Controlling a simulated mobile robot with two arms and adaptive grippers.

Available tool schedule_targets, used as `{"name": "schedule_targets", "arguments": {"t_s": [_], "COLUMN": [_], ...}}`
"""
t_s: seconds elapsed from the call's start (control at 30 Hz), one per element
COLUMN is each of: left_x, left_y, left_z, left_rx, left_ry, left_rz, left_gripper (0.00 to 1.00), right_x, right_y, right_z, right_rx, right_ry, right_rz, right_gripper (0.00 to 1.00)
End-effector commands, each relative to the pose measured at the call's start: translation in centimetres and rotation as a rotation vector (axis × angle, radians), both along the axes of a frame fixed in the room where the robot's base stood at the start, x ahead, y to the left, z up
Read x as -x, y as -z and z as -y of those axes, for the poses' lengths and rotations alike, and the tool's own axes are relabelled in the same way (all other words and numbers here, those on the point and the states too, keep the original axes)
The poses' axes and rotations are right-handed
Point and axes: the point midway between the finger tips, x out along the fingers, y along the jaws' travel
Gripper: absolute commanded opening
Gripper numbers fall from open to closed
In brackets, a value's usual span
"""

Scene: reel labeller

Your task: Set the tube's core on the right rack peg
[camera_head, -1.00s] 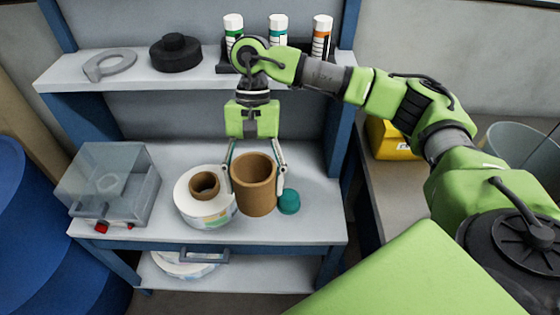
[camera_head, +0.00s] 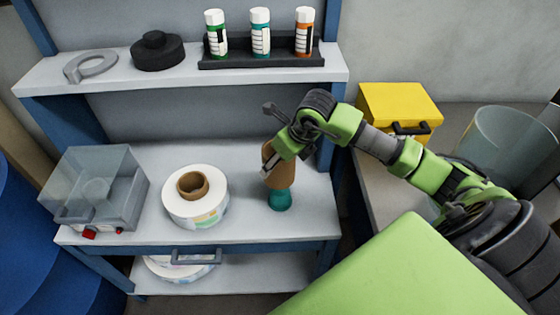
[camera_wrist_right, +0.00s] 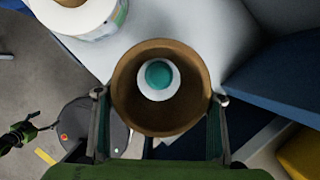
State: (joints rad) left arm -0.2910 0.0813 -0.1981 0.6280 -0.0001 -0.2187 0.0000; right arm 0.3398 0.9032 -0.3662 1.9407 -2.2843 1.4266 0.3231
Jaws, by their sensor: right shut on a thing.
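My right gripper (camera_wrist_right: 160,102) is shut on the brown cardboard core (camera_wrist_right: 124,88), one finger on each side. In the head view, the core (camera_head: 283,174) is partly hidden by the gripper and held over the right part of the bench. A teal piece (camera_head: 279,201) shows just below it. In the right wrist view I look through the core and see the round teal piece (camera_wrist_right: 159,74) within its far opening. Whether they touch is unclear. No rack peg can be made out. A small green and black arm end (camera_wrist_right: 30,128), seemingly my left one, shows in the wrist view.
A label reel (camera_head: 174,209) with a brown core lies on the bench (camera_head: 130,236), left of the gripper. A clear-lidded box (camera_head: 92,190) stands further left. The shelf (camera_head: 110,76) above holds a black rack (camera_head: 262,62) with capped tubes. A yellow box (camera_head: 388,105) is at right.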

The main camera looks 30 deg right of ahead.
Motion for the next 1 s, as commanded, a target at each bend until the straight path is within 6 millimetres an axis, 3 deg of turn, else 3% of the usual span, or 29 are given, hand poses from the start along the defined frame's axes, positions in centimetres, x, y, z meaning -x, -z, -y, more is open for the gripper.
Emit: {"name": "schedule_targets", "arguments": {"t_s": [0.3, 0.63, 1.0], "left_x": [1.4, 1.5, 1.4], "left_y": [0.9, 2.3, 2.3], "left_z": [-0.1, -0.1, 0.1], "left_rx": [-0.002, -0.002, -0.001], "left_ry": [0.000, 0.001, 0.002], "left_rz": [-0.020, -0.021, -0.020], "left_gripper": [0.80, 0.80, 0.80], "right_x": [0.0, 0.0, 0.0], "right_y": [1.3, 3.8, 4.0], "right_z": [0.4, 0.4, 0.4], "right_rx": [-0.002, -0.001, -0.001], "right_ry": [0.033, 0.031, 0.030], "right_rz": [-0.001, -0.001, 0.000], "right_gripper": [0.40, 0.40, 0.40]}}
